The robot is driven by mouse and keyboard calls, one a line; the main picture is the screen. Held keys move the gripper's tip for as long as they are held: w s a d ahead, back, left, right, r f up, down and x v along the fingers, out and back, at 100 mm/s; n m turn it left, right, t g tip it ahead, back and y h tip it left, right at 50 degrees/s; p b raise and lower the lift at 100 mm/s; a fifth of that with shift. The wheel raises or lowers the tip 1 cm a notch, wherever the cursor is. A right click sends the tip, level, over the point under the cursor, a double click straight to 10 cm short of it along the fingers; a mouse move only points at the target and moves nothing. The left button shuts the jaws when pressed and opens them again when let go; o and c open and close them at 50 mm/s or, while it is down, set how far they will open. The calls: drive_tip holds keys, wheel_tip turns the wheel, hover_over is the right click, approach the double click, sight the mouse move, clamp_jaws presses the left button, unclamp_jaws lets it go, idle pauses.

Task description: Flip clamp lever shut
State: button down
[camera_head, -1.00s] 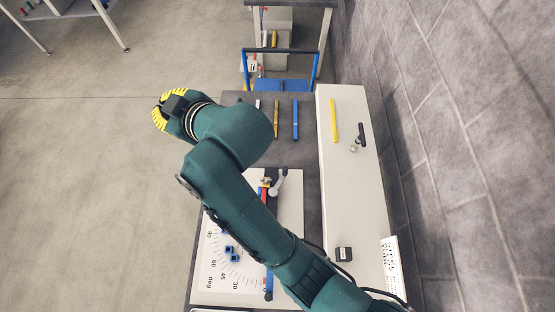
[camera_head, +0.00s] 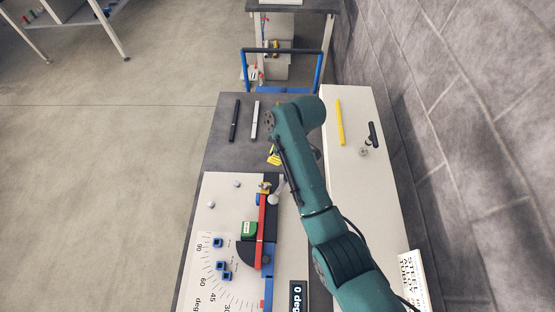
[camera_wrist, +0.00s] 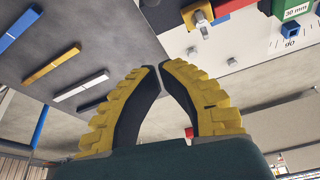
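The clamp (camera_head: 264,187) is a small yellow and grey piece at the far end of the red strip (camera_head: 262,216) on the angle fixture. A pale lever with a rounded end (camera_head: 274,198) stands beside it, partly covered by my arm. My gripper (camera_head: 274,156) is just beyond the clamp, over the far part of the dark table, mostly hidden by my arm. In the wrist view, its two yellow-ribbed fingers (camera_wrist: 158,67) meet at the tips with nothing between them. A grey clamp part (camera_wrist: 197,15) shows above the fingertips, apart from them; the lever's angle is unclear.
The white fixture board (camera_head: 226,190) carries a green block (camera_head: 249,229), several blue blocks and a degree scale. Black (camera_head: 234,120) and white (camera_head: 255,119) strips lie on the dark table. A raised white shelf (camera_head: 345,182) runs along the right, against the wall.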

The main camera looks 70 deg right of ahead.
sight(279, 187)
drive_tip(key=b+x, duration=0.1)
drive_tip(key=x, duration=0.6)
drive_tip(key=shift+w+a+f, duration=0.1)
drive_tip(key=shift+f, duration=0.3)
drive_tip(key=s+p, duration=0.1)
drive_tip(key=s, duration=0.2)
drive_tip(key=shift+s+d, duration=0.2)
drive_tip(key=shift+s, duration=0.05)
drive_tip(key=shift+s+f, duration=0.1)
drive_tip(key=shift+s, duration=0.15)
